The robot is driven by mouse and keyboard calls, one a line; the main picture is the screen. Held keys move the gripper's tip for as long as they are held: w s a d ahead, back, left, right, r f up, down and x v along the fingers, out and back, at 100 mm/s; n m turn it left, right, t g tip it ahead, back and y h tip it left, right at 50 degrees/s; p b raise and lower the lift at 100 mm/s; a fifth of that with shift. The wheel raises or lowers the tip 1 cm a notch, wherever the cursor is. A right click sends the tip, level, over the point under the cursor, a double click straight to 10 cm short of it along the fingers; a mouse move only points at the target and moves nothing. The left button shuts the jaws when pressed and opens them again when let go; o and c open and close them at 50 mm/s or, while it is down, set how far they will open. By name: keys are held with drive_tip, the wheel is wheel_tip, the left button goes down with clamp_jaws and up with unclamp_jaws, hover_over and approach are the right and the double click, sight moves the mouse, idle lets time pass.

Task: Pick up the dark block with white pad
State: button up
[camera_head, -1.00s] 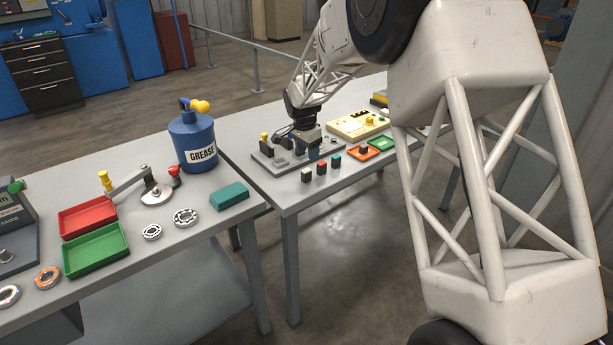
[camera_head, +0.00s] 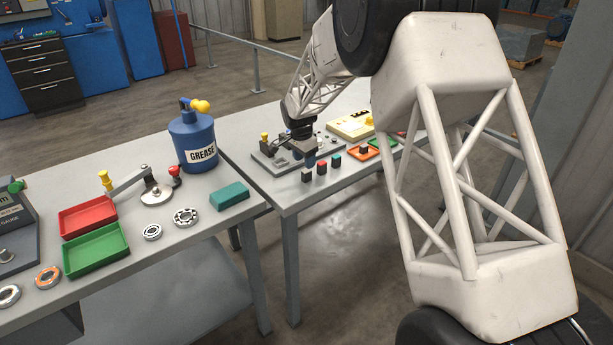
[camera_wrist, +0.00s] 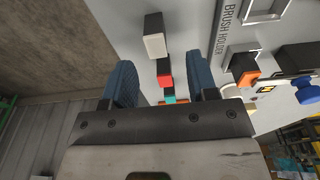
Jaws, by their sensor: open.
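The dark block with the white pad (camera_head: 306,175) stands on the right-hand table near its front edge, the leftmost of three small blocks in a row. In the wrist view the white-pad block (camera_wrist: 155,36) is upper centre, beyond the fingertips and apart from them. My gripper (camera_wrist: 163,80) is open, its two blue fingers spread, with nothing held. The red-pad block (camera_wrist: 164,68) and a teal-pad block (camera_wrist: 170,99) appear between the fingers in the picture. In the head view my gripper (camera_head: 309,158) hangs just behind the row of blocks, its fingertips partly hidden.
The brush holder fixture (camera_wrist: 232,25) lies beside the row, with an orange-pad block (camera_wrist: 243,69) on it. An orange tray (camera_head: 364,153) and a green tray (camera_head: 386,143) lie to the right. A blue grease can (camera_head: 193,141) stands on the left-hand table.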

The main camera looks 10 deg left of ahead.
drive_tip(key=shift+f, duration=0.1)
drive_tip(key=shift+d+f, duration=0.2)
drive_tip(key=shift+f, duration=1.1)
drive_tip(key=shift+d+f, duration=0.15)
drive_tip(key=shift+f, duration=1.1)
clamp_jaws()
drive_tip(key=shift+r, duration=0.1)
drive_tip(key=shift+r, duration=0.65)
wheel_tip(320, 180, up, 2)
drive_tip(key=shift+r, duration=0.1)
drive_tip(key=s+d, duration=0.2)
drive_tip(key=s, duration=0.5)
drive_tip(key=s+d+r, duration=0.1)
drive_tip(key=s+d, duration=0.2)
drive_tip(key=s, duration=0.5)
drive_tip(key=shift+r, duration=0.2)
